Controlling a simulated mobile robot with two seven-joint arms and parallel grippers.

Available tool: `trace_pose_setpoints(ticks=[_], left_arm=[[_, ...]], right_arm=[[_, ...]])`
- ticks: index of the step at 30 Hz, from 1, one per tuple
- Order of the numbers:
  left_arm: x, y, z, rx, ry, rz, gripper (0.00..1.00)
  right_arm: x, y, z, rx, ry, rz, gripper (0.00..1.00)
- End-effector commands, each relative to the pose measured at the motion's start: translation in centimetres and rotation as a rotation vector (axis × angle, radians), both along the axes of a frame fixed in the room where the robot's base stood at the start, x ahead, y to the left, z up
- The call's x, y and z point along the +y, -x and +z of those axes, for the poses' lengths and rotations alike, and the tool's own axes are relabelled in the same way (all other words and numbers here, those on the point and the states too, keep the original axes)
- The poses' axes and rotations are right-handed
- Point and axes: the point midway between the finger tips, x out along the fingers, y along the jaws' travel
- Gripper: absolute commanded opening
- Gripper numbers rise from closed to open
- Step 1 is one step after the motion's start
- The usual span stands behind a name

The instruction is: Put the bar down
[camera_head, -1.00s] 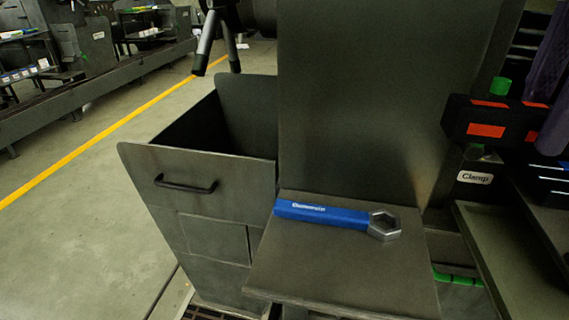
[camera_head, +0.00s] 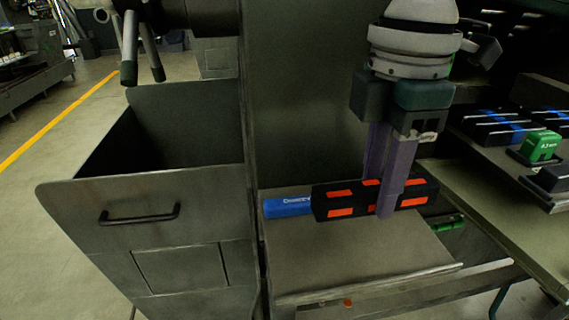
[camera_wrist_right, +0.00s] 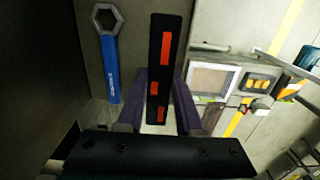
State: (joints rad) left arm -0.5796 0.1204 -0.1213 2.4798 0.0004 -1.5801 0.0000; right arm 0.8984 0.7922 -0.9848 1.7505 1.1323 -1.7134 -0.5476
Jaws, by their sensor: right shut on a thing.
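The bar is black with red-orange patches (camera_head: 331,202). In the head view it is low over the small grey shelf (camera_head: 360,268), in front of the blue wrench. My right gripper (camera_head: 384,205) comes from above and is shut on the bar near its middle. In the right wrist view the bar (camera_wrist_right: 166,50) stands out between the two purple fingers of my gripper (camera_wrist_right: 160,105). I cannot tell whether the bar touches the shelf.
The blue wrench (camera_head: 287,207) lies at the shelf's back, its ring end hidden by the bar; the ring shows in the wrist view (camera_wrist_right: 107,18). An open grey bin (camera_head: 150,195) stands at left. A tray with blue-striped and green items (camera_head: 540,146) is at right. The shelf's front is free.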

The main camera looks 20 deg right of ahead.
Motion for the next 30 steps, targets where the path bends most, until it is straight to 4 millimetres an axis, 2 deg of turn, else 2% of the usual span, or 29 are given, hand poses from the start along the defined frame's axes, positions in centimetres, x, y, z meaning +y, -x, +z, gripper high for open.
trace_pose_setpoints(ticks=[1, 3, 8, 16, 29, 30], left_arm=[[0.0, 0.0, -0.2, 0.000, 0.000, 0.000, 0.62], [0.0, 0.0, -0.3, 0.000, 0.000, 0.000, 0.62], [0.0, 0.0, -0.4, 0.001, 0.000, 0.001, 0.62], [0.0, 0.0, -0.9, 0.001, -0.001, 0.001, 0.62], [0.0, 0.0, -1.0, 0.000, 0.000, 0.002, 0.62], [0.0, 0.0, -1.0, 0.000, 0.000, 0.002, 0.62]], right_arm=[[0.0, 0.0, -1.3, 0.003, -0.001, -0.002, 0.00], [0.0, 0.0, -2.5, 0.000, 0.000, -0.001, 0.00], [0.1, -0.1, -3.8, -0.001, -0.002, 0.000, 0.00], [0.0, 0.0, -7.6, 0.000, -0.001, -0.001, 0.00], [0.1, -0.1, -8.2, -0.002, -0.001, 0.000, 0.00], [0.0, 0.0, -8.3, -0.001, -0.001, 0.000, 0.38]])
